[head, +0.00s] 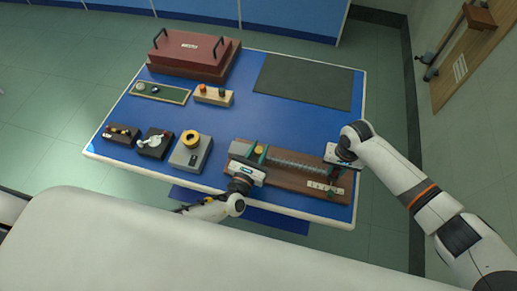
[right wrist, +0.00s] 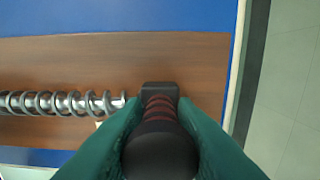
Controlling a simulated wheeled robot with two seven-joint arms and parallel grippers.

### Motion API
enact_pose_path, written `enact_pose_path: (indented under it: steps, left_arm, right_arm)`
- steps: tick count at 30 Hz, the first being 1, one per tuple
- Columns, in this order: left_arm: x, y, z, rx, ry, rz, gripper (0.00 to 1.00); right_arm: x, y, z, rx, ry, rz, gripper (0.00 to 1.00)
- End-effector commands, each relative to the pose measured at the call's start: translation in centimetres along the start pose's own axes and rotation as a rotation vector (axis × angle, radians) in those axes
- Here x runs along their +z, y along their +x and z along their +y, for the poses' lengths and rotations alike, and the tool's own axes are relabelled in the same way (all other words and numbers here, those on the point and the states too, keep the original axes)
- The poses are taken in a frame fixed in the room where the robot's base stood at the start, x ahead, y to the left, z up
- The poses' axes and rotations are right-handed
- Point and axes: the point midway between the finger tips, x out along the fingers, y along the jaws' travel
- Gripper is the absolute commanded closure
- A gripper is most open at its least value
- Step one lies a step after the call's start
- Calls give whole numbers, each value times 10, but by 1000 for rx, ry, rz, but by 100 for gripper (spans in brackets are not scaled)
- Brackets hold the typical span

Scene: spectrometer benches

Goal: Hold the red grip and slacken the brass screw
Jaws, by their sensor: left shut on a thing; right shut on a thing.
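A brown wooden board (head: 288,180) lies at the table's front right, with a steel spring on a rod (head: 298,165) along it. In the right wrist view, the red grip (right wrist: 157,104) is a dark, upright handle with red ridged bands. My right gripper (head: 332,176) is shut on it, a teal finger on each side. The brass screw (head: 259,149) shows as a small yellow-brass head by the grey block (head: 240,148) at the board's left end. My left gripper (head: 256,156) is shut on the screw; its fingers partly hide it.
Left of the board stand a grey box with a yellow ring (head: 190,154) and two small dark stands. A red case (head: 190,55), a green tray (head: 160,92) and a wooden block with knobs (head: 213,96) sit further back. A dark mat (head: 303,81) lies bare at the back right.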

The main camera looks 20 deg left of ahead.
Motion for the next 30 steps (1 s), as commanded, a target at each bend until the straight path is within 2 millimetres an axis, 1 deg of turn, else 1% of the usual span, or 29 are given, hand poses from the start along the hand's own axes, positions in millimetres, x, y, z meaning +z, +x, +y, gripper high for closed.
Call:
enact_pose_path:
  steps: [5, 21, 30]
  left_arm:
    - [0, 0, 1, -103, -6, 1, 94]
    - [0, 2, 1, -542, -3, -1, 94]
    - [0, 2, 0, -693, 1, -1, 94]
  right_arm:
    - [-1, 1, -2, -4, 2, 3, 100]
    - [-1, 1, -2, -4, 2, 2, 100]
    - [-1, 1, -2, -4, 2, 2, 100]
